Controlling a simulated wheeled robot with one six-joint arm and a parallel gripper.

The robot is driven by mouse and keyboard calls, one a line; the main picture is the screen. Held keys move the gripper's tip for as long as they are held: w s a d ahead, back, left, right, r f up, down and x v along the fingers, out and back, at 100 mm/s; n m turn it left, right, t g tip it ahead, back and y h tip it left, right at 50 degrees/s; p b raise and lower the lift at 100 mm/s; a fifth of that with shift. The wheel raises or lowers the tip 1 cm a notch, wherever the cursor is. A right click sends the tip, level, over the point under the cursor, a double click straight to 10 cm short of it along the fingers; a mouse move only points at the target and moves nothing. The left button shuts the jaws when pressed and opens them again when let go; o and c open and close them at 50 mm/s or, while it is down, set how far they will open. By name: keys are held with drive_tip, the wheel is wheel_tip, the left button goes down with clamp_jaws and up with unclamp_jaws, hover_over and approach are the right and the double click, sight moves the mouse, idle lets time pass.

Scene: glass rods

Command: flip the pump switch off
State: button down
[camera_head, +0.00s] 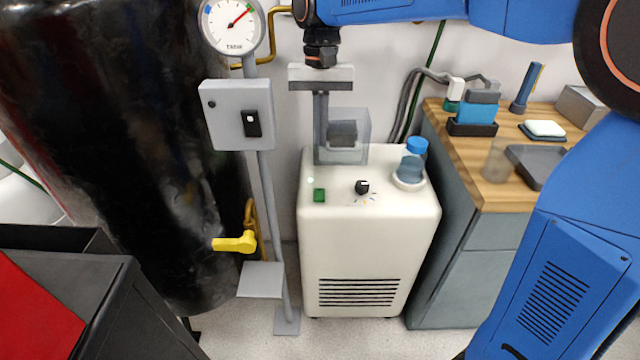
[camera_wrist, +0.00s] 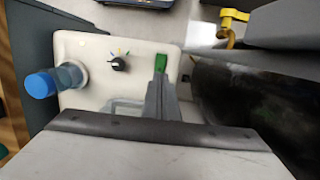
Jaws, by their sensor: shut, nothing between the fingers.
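My gripper (camera_head: 321,158) is shut and empty, pointing down above the back left of the white pump-like unit (camera_head: 360,245). In the wrist view my gripper's fingertips (camera_wrist: 160,76) show close to a small green switch (camera_wrist: 160,64) on the unit's top. The green switch also shows in the head view (camera_head: 319,195), just in front of the fingertips; I cannot tell whether they touch. Another switch, a black rocker (camera_head: 251,123), is on a grey box (camera_head: 222,115) on the post at left. Which one is the pump switch is not labelled.
A black knob (camera_head: 362,187), a blue-capped bottle (camera_head: 411,165) and a clear box (camera_head: 356,122) are on the unit's top. A gauge (camera_head: 233,24), yellow valve handle (camera_head: 234,243) and black tank (camera_head: 110,140) stand left. A wooden-topped cabinet (camera_head: 465,155) stands right.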

sight(321, 197)
drive_tip(key=shift+f, duration=0.1)
drive_tip(key=f, duration=0.4)
drive_tip(key=s+f, duration=0.1)
drive_tip(key=f, duration=0.4)
drive_tip(key=s+f, duration=0.1)
drive_tip(key=f, duration=0.3)
drive_tip(key=shift+s+f, duration=0.1)
drive_tip(key=shift+f, duration=0.25)
